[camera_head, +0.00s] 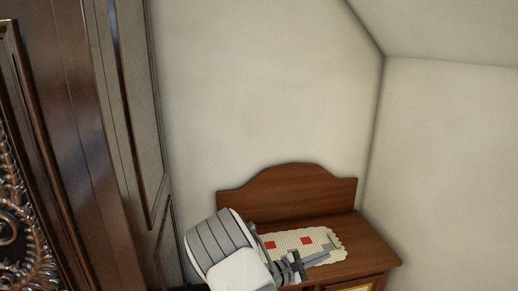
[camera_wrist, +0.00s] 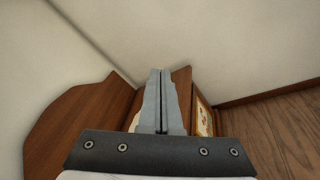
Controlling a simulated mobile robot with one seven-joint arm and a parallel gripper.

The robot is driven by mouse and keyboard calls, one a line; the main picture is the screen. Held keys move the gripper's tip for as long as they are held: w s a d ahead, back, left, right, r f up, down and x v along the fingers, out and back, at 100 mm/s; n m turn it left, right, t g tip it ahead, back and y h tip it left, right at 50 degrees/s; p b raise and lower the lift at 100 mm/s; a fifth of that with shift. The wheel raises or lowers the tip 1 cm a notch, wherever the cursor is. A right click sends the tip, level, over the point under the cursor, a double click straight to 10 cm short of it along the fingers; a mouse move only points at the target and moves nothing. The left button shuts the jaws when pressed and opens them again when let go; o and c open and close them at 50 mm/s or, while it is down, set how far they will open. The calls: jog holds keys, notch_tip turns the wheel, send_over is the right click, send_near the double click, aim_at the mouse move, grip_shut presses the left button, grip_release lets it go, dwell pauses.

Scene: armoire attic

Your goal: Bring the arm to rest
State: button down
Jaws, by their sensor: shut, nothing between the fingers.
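My gripper (camera_head: 323,254) is in front of and above the top of a small wooden cabinet (camera_head: 367,245) in the head view. In the wrist view its two grey fingers (camera_wrist: 160,75) lie side by side and closed, with nothing held between them. The cabinet's curved backboard (camera_wrist: 62,138) shows at the left of the wrist view. My arm covers part of the cabinet's left side and front in the head view.
A cream cloth with red squares (camera_head: 312,240) lies on the cabinet top. A dark carved armoire (camera_head: 75,140) stands at the left. Pale walls (camera_head: 260,90) meet in a corner behind the cabinet. Wooden floor (camera_wrist: 270,115) shows at the right of the wrist view.

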jog(key=s+d+r+m+g+y, duration=0.2)
jog(key=s+r+m+g+y, duration=0.1)
jog(key=s+r+m+g, duration=0.25)
jog(key=s+d+r+m+g+y, duration=0.2)
jog(key=s+d+r+m+y, duration=0.15)
jog(key=s+r, duration=0.4)
jog(key=s+a+r+m+t+y, duration=0.3)
jog(key=s+a+r+y, duration=0.15)
jog(key=s, duration=0.55)
jog(key=s+a+r+m+t+y, duration=0.25)
jog(key=s+a+r+y, duration=0.2)
jog(key=s, duration=0.55)
notch_tip(320, 180, up, 23)
jog(key=a+p, duration=0.1)
jog(key=p, duration=2.1)
jog(key=shift+m, duration=0.35)
